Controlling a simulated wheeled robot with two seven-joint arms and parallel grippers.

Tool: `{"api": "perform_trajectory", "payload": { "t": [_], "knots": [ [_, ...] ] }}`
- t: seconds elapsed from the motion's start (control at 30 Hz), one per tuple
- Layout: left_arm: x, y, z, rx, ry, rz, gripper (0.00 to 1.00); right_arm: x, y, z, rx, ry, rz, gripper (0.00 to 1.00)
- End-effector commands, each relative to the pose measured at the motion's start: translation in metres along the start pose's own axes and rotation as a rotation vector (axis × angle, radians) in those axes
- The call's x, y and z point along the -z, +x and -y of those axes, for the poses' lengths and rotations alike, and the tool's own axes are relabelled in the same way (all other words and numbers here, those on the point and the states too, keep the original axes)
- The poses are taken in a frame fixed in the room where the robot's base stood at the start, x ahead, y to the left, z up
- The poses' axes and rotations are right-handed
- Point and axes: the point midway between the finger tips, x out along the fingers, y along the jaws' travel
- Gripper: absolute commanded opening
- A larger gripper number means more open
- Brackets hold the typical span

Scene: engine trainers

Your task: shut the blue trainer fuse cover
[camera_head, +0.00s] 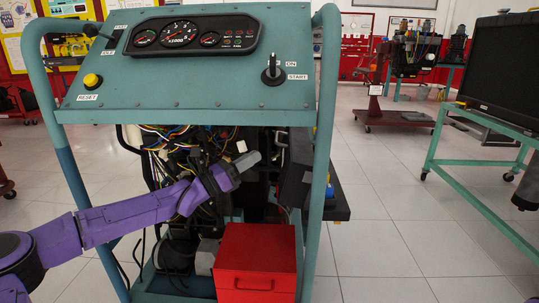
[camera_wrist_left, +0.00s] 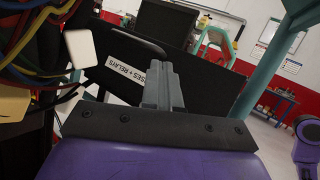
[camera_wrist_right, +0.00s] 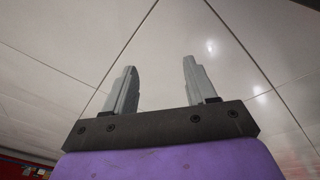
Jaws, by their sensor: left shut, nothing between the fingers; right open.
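The blue trainer (camera_head: 200,80) is a teal frame with a sloped gauge panel on top. A dark fuse box (camera_head: 296,172) sits at its right side, below the panel. In the left wrist view a black panel with a white fuses and relays label (camera_wrist_left: 125,75) lies just beyond the fingers. I cannot tell how far the cover stands open. My left gripper (camera_head: 250,160) is inside the frame, just left of the fuse box. Its fingers are shut and empty, also in the left wrist view (camera_wrist_left: 163,85). My right gripper (camera_wrist_right: 160,68) is open and empty over floor tiles.
A red box (camera_head: 256,262) stands low inside the frame. Colored wires (camera_head: 175,135) hang left of my left gripper. The trainer's right upright (camera_head: 322,150) stands close by the fuse box. A green table with a monitor (camera_head: 505,75) is farther right, with clear floor between.

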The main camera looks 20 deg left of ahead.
Motion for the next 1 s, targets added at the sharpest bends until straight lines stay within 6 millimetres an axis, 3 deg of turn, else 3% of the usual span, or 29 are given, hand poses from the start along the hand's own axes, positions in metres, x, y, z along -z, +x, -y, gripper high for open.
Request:
{"api": "perform_trajectory", "payload": {
  "t": [0.1,0.33,0.77,1.0],
  "knots": [
    [0.004,0.025,0.001,0.003,0.001,-0.001,0.00,-0.008,0.008,-0.002,0.001,-0.055,0.059,0.56],
    [0.002,0.056,0.000,0.000,0.003,-0.002,0.00,-0.021,0.012,-0.007,0.003,-0.143,0.158,0.56],
    [0.000,0.061,0.000,-0.001,0.002,-0.002,0.00,-0.023,0.011,-0.008,0.003,-0.157,0.174,0.56],
    [-0.005,0.067,0.004,0.001,0.020,-0.032,0.00,-0.011,0.002,-0.003,0.003,-0.081,0.089,0.56]
  ]
}}
